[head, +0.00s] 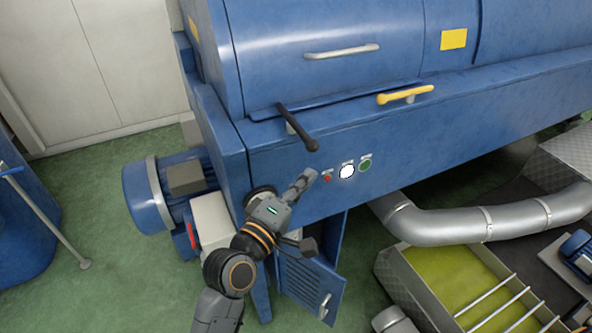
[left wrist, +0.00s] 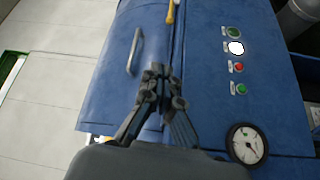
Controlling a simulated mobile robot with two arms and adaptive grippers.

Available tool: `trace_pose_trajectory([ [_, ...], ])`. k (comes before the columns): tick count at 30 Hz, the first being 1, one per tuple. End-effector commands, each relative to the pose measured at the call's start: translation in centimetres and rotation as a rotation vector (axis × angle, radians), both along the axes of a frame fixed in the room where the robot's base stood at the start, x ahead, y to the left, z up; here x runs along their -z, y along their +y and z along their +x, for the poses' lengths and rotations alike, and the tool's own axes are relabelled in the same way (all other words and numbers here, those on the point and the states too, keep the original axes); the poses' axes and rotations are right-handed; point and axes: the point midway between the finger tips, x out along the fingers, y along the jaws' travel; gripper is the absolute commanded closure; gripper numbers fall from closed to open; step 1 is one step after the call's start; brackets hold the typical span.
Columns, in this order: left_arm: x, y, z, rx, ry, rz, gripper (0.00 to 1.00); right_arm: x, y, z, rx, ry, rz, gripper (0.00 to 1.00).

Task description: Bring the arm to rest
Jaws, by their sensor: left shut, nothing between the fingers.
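My left arm comes up from the bottom of the head view. Its gripper (head: 311,176) is shut and empty in front of the blue machine's front panel (head: 275,160), left of the push buttons. I cannot tell how close the fingertips are to the panel. In the left wrist view the shut fingers (left wrist: 157,72) stand up before the blue machine, with nothing between them. My right gripper is in neither view.
Near the gripper are a black lever (head: 297,127), a yellow handle (head: 405,94) and a red button (head: 327,178). Below, a vented cabinet door (head: 308,288) hangs open. A silver pipe (head: 465,224) runs right. A gauge (left wrist: 247,144) shows in the wrist view.

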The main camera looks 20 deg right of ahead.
Motion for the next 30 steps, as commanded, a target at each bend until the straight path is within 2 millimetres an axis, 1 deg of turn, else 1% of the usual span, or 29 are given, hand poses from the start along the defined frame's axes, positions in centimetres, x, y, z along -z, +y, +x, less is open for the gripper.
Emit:
trace_pose_trajectory([
  [3, 0.0, -0.1, -0.5, 0.0, 0.0, 0.0, 1.0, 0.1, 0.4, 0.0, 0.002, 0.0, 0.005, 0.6],
  [10, 0.0, -0.1, -0.5, 0.0, 0.001, 0.001, 1.0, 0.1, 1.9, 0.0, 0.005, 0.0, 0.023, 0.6],
  [17, 0.1, -0.1, -0.5, 0.0, 0.0, 0.001, 1.0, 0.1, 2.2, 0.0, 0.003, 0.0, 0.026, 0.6],
  [19, 0.7, 0.0, -0.3, -0.006, 0.005, 0.012, 1.0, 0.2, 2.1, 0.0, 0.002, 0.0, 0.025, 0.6],
  [20, 1.4, 0.0, -0.2, -0.01, 0.009, 0.022, 1.0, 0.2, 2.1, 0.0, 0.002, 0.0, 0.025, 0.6],
  [23, 5.3, 0.7, 0.6, -0.038, 0.032, 0.091, 1.0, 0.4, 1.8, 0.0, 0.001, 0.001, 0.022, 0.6],
  [26, 11.8, 2.1, 1.4, -0.077, 0.069, 0.209, 1.0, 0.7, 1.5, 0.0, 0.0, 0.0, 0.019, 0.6],
  [27, 14.8, 2.8, 1.5, -0.091, 0.086, 0.265, 1.0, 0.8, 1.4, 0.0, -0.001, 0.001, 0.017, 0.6],
  [29, 19.3, 4.1, 1.5, -0.109, 0.108, 0.351, 1.0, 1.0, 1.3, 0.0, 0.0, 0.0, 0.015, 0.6],
  [30, 22.3, 5.0, 1.2, -0.116, 0.125, 0.409, 1.0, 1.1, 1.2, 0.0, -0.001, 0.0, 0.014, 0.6],
])
